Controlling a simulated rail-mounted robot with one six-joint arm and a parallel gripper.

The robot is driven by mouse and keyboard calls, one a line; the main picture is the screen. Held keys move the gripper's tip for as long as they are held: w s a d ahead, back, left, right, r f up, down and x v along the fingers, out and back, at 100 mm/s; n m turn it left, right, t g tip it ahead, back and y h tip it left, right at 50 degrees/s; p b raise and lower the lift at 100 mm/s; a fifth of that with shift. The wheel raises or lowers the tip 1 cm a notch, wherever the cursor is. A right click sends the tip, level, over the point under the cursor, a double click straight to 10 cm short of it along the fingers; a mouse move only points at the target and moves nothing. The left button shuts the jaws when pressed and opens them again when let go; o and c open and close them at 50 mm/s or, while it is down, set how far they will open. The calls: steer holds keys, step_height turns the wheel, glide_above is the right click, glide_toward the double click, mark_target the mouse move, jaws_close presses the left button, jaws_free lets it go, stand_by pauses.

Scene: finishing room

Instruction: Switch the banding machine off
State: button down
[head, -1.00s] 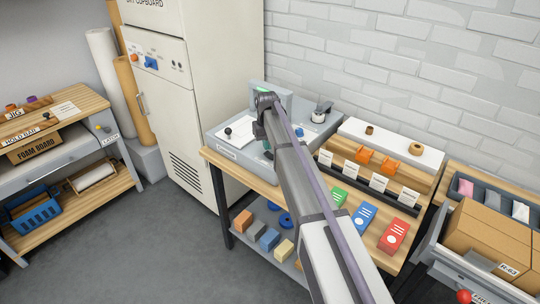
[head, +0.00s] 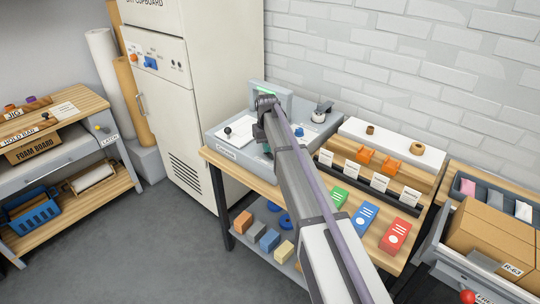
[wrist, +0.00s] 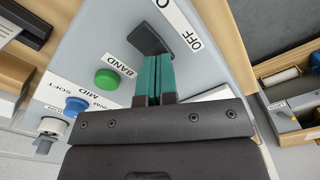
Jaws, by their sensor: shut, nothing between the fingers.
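The banding machine (head: 222,152) is a grey unit on the wooden bench, partly hidden by my arm in the head view. In the wrist view its grey panel (wrist: 100,25) has a black switch lever (wrist: 150,38) beside an OFF label (wrist: 195,42). A green button (wrist: 107,79) sits by the BAND label (wrist: 119,66). My gripper (wrist: 161,58) has teal fingers that are shut and empty. Their tips are right at the lever's near end; I cannot tell whether they touch. In the head view the fingers are hard to make out.
A blue knob (wrist: 76,106) sits near the SOFT and MID labels on the panel. The tall cupboard (head: 185,100) stands at the left. Green, blue and red packs (head: 365,217) lie on the bench at the right. A cardboard box (head: 490,235) stands further right.

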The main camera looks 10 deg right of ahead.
steer(key=shift+f+b, duration=0.35)
steer(key=shift+f, duration=0.05)
step_height(320, 180, up, 7)
steer(key=p, duration=0.7)
steer(key=shift+r, duration=0.1)
steer(key=s+m, duration=0.1)
steer(key=s, duration=3.4)
steer(key=shift+s+m, duration=0.2)
steer(key=shift+m, duration=0.2)
steer(key=c, duration=1.8)
jaws_free()
steer(key=shift+c, duration=0.2)
